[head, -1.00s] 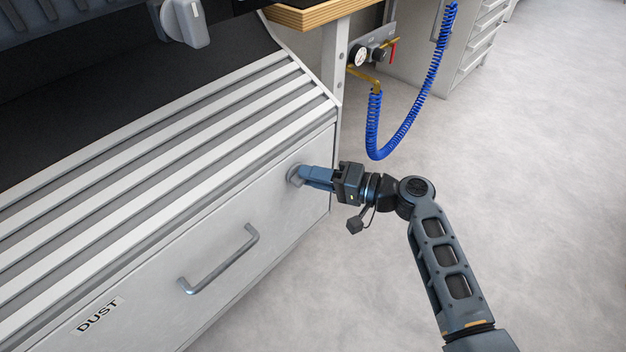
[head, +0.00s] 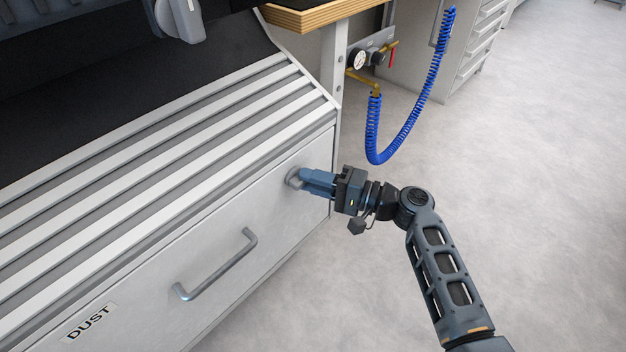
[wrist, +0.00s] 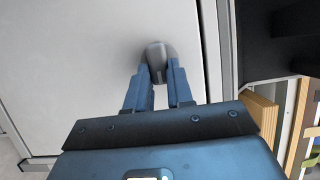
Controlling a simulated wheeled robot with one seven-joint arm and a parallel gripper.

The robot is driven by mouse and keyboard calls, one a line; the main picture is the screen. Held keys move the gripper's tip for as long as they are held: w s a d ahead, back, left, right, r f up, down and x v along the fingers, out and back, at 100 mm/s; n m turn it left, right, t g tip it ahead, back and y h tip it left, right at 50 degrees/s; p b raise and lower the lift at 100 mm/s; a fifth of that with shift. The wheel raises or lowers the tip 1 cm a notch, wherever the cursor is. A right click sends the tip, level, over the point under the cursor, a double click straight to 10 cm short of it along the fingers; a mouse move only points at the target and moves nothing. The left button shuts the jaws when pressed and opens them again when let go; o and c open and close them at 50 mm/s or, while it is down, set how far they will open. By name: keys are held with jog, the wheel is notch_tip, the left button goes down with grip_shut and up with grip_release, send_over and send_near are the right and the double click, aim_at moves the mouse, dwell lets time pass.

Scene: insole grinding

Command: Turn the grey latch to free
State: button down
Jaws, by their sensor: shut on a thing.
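The grey latch (head: 294,179) sits on the front of the pale drawer marked DUST (head: 200,242), near its upper right corner. In the wrist view the latch (wrist: 157,60) is a dark grey rounded knob against the pale panel. My gripper (head: 304,177) reaches it from the right. In the wrist view the blue fingers of my gripper (wrist: 158,74) are closed on either side of the latch and grip it. The fingers hide part of the latch, so its exact turn is hard to tell.
A grey bar handle (head: 216,266) projects from the drawer left of the latch. A slatted metal grille (head: 150,150) lies above. A blue coiled hose (head: 405,130) hangs from a gauge fitting (head: 360,60) behind my arm. The floor (head: 540,200) to the right is clear.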

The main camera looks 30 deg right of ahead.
jog(key=c, duration=1)
grip_release()
jog(key=v, duration=0.8)
jog(key=shift+f, duration=0.1)
